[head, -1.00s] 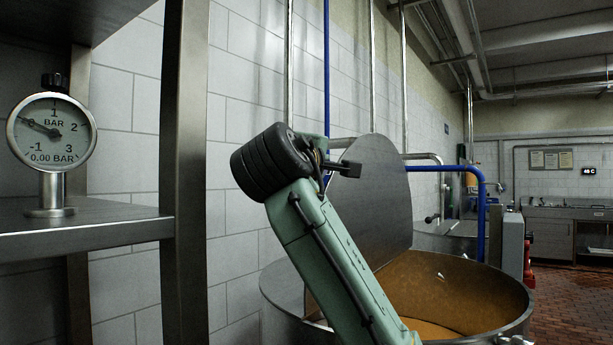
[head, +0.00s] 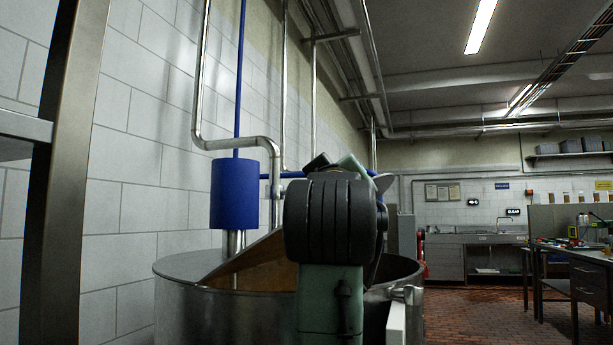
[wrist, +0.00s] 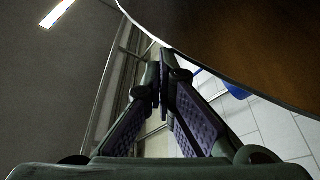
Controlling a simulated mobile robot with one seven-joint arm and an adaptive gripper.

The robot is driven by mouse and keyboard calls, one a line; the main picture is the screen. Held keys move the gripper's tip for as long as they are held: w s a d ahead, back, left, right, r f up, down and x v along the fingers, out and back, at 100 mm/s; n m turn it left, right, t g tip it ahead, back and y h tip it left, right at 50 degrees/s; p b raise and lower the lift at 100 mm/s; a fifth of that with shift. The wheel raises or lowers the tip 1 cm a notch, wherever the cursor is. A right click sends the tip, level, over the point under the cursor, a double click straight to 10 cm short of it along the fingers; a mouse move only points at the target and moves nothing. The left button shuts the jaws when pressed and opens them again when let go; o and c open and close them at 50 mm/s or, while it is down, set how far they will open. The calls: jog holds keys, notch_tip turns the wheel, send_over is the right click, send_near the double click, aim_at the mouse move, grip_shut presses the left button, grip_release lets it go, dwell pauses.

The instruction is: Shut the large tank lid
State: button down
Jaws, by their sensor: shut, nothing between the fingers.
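The large steel tank (head: 180,285) stands in front of me in the head view, and my arm hides part of its rim. Its lid (head: 245,262) is a tilted plate low over the opening, showing a brownish face, with its left edge near the rim and its right side rising behind my arm. In the wrist view a large curved plate with a brown face, apparently the lid (wrist: 245,45), fills the upper right. My gripper (wrist: 163,75) is shut and empty, its fingertips close to the curved edge. I cannot tell whether they touch it.
A blue cylinder (head: 234,194) on pipes stands behind the tank by the tiled wall. A steel shelf post (head: 62,180) is close on the left. A workbench (head: 575,265) stands at the right. The brick floor (head: 480,305) between is clear.

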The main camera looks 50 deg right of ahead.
jog(key=s+d+f+m+g+h+b, duration=0.2)
jog(key=f+m+b, duration=0.4)
jog(key=f+m, duration=0.3)
jog(key=shift+s+f+m+g+h, duration=0.35)
jog(key=shift+s+f+g, duration=0.45)
jog(key=shift+s+f, duration=0.6)
jog(key=shift+a, duration=0.1)
